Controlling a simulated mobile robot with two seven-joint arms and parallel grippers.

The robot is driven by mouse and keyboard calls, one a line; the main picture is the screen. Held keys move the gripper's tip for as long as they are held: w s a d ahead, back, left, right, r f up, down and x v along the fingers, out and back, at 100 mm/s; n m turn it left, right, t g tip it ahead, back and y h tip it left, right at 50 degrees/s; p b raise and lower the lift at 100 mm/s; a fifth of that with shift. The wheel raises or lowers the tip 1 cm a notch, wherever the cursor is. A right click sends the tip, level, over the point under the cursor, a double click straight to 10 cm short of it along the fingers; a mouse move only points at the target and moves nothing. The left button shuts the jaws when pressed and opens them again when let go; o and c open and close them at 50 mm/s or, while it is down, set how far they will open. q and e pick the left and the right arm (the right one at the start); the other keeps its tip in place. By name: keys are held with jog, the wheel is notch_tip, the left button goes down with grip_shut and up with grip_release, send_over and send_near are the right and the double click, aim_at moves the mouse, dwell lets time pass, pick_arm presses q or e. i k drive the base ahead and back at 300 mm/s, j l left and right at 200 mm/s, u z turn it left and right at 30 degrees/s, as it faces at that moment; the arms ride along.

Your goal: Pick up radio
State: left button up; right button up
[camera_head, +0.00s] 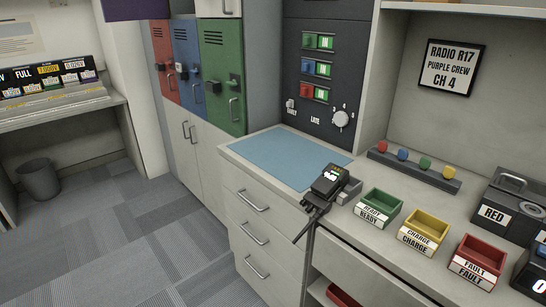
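A black handheld radio (328,182) with small coloured marks and a white label is at the front edge of the counter, at the right end of the blue mat (287,158). It looks tilted, and a thin dark part like an antenna reaches down past the counter edge over the drawers. A small grey block (349,191) is right beside it; I cannot tell whether they touch. Neither of my grippers is in view.
Green READY (366,220), yellow CHARGE (415,245) and red FAULT (466,274) bins line the counter's front right. A RED case (505,215) and a coloured-knob strip (413,168) stand behind. The blue mat is clear. Drawers (262,235) lie below.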

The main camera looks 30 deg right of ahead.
aim_at(333, 179)
jog(key=z, duration=1.35)
jog(key=i+j+z, duration=0.1)
jog(key=j, duration=0.25)
jog(key=i+j+z, duration=0.15)
jog(key=j, duration=0.25)
jog(key=i+j+z, duration=0.1)
jog(key=i+j, duration=0.15)
jog(key=j, duration=0.15)
jog(key=i+j+z, duration=0.15)
jog(key=j, duration=0.2)
jog(key=i+j+z, duration=0.1)
jog(key=j, duration=0.35)
